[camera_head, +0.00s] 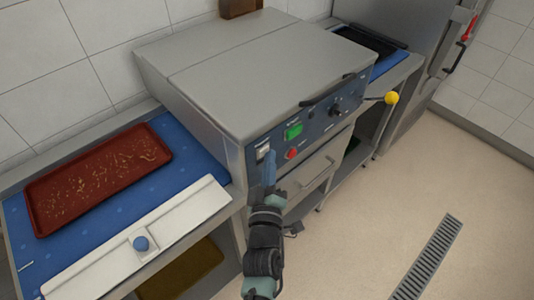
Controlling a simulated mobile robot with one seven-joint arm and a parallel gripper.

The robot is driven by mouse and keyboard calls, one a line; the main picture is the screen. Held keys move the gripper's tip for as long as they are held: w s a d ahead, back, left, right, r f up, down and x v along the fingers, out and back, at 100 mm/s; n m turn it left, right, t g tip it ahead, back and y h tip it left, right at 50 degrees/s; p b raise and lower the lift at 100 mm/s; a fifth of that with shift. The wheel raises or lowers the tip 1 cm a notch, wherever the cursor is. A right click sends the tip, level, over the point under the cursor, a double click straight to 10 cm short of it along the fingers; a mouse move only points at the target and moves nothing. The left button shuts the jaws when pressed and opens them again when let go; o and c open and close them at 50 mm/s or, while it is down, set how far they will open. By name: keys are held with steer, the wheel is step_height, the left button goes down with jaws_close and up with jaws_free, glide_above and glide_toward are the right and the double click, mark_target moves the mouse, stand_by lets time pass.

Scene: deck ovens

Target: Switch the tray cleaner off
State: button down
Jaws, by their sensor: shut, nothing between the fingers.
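The tray cleaner (262,70) is a grey metal box in the middle of the view, with a dark blue control panel along its front. The panel carries a pale switch (263,150) at its left end, a green button (294,131), a red button (292,154) and a dark knob (336,111). My gripper (270,155) is shut and empty, pointing up at the panel's left end. Its blue tip is just right of and below the pale switch. I cannot tell whether it touches the panel. The switch's position is too small to read.
A red-brown tray (98,177) with crumbs lies on the blue infeed surface at left, behind a white rail (130,245) with a blue knob. A yellow-ball lever (391,98) sticks out at right. A dark tray (368,40) lies beyond.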

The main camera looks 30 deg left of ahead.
steer(key=shift+d+r+p, duration=0.1)
steer(key=shift+r+p, duration=0.1)
steer(key=shift+p, duration=0.1)
steer(key=shift+s+d+f, duration=0.1)
steer(key=shift+s+d, duration=0.05)
steer(key=s+d+p, duration=0.2)
steer(key=d+p, duration=0.3)
steer(key=shift+d, duration=0.4)
stand_by(0.4)
